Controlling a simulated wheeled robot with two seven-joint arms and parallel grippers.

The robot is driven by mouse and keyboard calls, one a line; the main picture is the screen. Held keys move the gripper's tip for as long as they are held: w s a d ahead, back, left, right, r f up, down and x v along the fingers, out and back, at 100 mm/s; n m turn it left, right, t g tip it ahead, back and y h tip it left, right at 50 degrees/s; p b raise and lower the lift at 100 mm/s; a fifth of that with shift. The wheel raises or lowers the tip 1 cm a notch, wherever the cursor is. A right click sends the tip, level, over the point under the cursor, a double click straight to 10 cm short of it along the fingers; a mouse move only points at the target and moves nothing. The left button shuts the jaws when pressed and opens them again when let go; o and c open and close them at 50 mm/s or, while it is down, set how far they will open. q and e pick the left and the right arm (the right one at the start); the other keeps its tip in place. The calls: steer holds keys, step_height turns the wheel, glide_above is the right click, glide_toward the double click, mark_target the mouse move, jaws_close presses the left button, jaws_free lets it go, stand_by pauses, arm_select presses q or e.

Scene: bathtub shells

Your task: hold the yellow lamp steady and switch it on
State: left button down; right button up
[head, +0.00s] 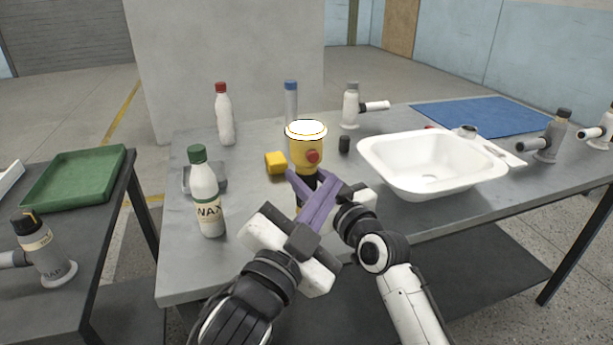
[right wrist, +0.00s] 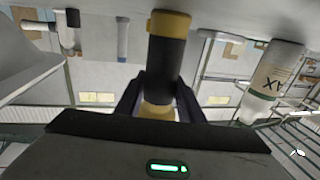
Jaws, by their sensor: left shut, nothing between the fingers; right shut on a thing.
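The yellow lamp (head: 302,141) stands upright in the head view, with a white top, a red button (head: 313,156) facing me and a dark body below. In the right wrist view, which is upside down, its dark body (right wrist: 168,65) and yellow ends show. My right gripper (right wrist: 160,92) is shut on the lamp, a finger on each side of it. My left gripper (head: 333,184) is shut and empty, its purple fingers crossing in front of the lamp's lower part, below and right of the button. I cannot tell whether the lamp is lit.
A green-capped wax bottle (head: 206,197) stands left of my grippers. A yellow block (head: 276,163) and a small black cylinder (head: 344,144) lie near the lamp. A white basin (head: 398,174) is at right. A blue mat (head: 480,116) lies at back right.

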steer(key=o, duration=1.3)
steer(key=shift+c, duration=0.2)
